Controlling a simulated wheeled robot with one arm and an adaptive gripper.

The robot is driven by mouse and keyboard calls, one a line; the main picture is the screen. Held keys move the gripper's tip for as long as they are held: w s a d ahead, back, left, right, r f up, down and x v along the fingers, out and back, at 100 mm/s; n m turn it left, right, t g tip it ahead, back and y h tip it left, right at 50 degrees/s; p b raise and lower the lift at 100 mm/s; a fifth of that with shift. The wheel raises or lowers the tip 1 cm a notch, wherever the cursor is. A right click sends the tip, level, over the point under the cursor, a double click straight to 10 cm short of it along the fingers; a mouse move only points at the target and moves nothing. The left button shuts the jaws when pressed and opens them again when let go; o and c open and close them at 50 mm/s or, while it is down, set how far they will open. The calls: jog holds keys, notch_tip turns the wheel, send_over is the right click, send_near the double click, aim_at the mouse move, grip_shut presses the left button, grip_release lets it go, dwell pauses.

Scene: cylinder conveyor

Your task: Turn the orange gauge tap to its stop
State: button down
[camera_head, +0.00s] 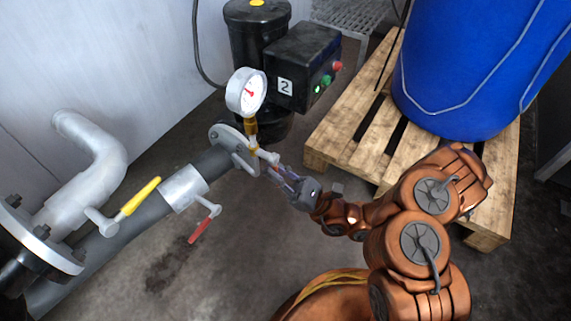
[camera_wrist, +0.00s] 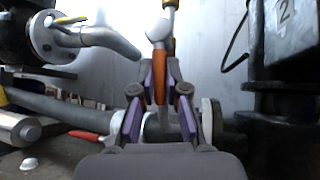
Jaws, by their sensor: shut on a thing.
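The orange gauge tap (camera_wrist: 159,76) shows in the wrist view as an orange handle hanging below a pale round hub. My gripper (camera_wrist: 160,80) is shut on this handle, with a purple-padded finger on each side. In the head view my gripper (camera_head: 279,173) reaches left to the small pale valve below the gauge. The white-faced pressure gauge (camera_head: 246,92) with a red needle stands above it on a brass-coloured stem (camera_head: 250,130). The handle is mostly hidden by my fingers in the head view, so its angle is hard to tell there.
A grey pipe (camera_head: 130,229) carries a yellow lever (camera_head: 141,196) and a red lever (camera_head: 204,226) at the left. A black control box (camera_head: 303,65) stands behind the gauge. A wooden pallet (camera_head: 345,140) with a blue barrel (camera_head: 480,70) is at the right.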

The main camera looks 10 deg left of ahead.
jog(key=shift+s+a+m+t, duration=0.1)
jog(key=shift+s+m+t, duration=0.05)
jog(key=shift+m+t, duration=0.45)
jog(key=shift+s+m+t, duration=0.15)
jog(key=shift+m+t, duration=0.35)
jog(key=shift+m, duration=0.1)
jog(key=shift+m+t, duration=0.3)
jog(key=c, duration=1.2)
grip_release()
jog(key=shift+v, duration=3.8)
jog(key=shift+s, duration=0.1)
